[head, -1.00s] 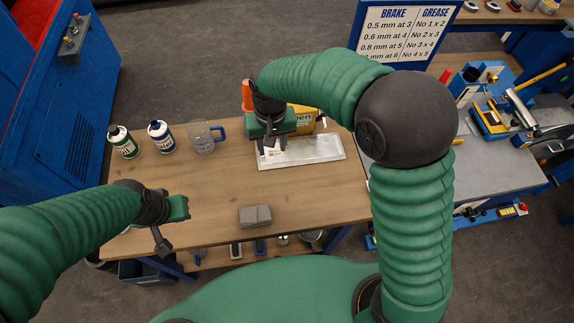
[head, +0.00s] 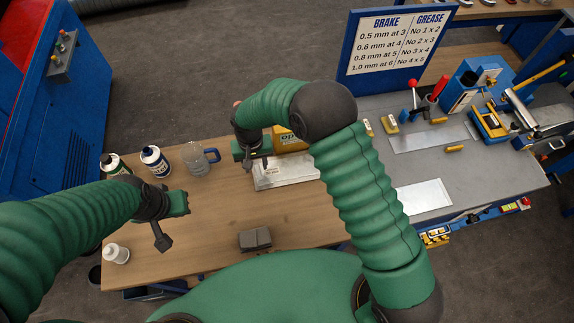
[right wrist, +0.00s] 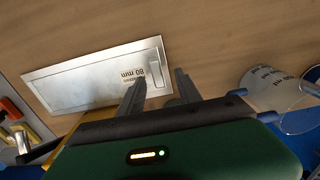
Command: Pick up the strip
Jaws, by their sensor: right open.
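A flat silver metal plate (head: 292,172) lies on the wooden table, marked "80 mm" in the right wrist view (right wrist: 85,78). A narrow metal strip (right wrist: 157,62) lies across the plate's right end in that view. My right gripper (right wrist: 160,78) is open, its two fingers apart and empty, with the strip just beyond their tips. In the head view my right gripper (head: 257,164) is over the plate's left end, where the strip is hard to make out. My left gripper (head: 172,222) is over the table's left part; its jaw state is unclear.
A grey block (head: 255,240) lies near the front edge. The table's middle is clear.

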